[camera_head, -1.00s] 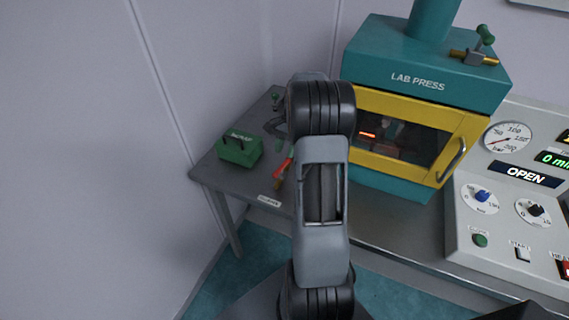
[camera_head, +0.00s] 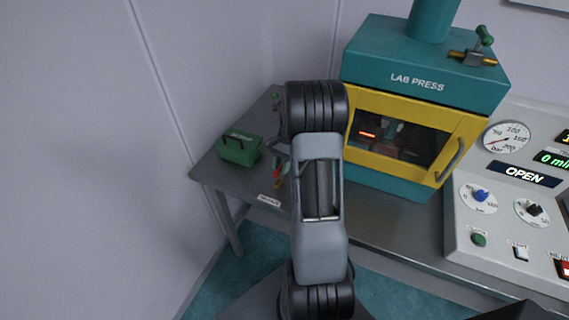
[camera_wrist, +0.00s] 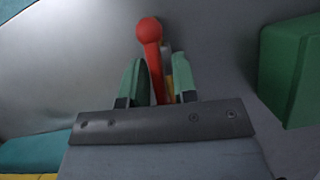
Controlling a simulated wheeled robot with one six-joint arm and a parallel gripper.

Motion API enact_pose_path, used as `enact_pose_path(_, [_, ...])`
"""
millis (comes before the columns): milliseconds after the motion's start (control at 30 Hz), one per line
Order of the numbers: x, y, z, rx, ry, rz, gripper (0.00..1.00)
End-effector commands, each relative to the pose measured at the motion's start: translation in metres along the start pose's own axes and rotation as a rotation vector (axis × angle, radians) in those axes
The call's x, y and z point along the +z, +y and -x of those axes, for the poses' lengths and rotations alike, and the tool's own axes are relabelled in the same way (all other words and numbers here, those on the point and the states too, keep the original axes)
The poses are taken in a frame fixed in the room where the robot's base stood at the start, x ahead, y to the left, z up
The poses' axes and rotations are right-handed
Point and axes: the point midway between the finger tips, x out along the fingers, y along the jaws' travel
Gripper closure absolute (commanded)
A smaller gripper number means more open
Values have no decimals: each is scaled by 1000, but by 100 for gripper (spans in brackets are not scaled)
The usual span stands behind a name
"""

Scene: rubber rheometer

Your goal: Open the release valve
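A red-handled lever with a round knob, which I take to be the release valve (camera_head: 277,173), stands on the grey table behind a small white label too small to read. A little yellow shows at its base. In the wrist view the red lever (camera_wrist: 150,45) runs between the two green fingertips of my gripper (camera_wrist: 158,82). The fingers are apart, one on each side of the lever, with a narrow gap showing on the right. In the head view my gripper (camera_head: 280,160) is low beside the lever, and my arm hides part of this area.
A green box (camera_head: 239,148) sits on the table (camera_head: 215,175) left of the lever. The teal and yellow lab press (camera_head: 415,80) stands to the right, with a green-handled fitting (camera_head: 476,52) on top. The control panel (camera_head: 505,225) is at far right. A wall bounds the left.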

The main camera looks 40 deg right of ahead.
Motion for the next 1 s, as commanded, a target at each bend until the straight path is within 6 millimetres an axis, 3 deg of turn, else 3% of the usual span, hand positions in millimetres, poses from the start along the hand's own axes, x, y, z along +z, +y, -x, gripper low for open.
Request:
enact_pose_path(267, [0, 0, 0, -1, 0, 0, 100])
enact_pose_path(867, [0, -2, 1, 55, 3, 146, 100])
enact_pose_path(900, [0, -2, 1, 55, 3, 146, 85])
enact_pose_path(1000, [0, -2, 1, 55, 3, 145, 76])
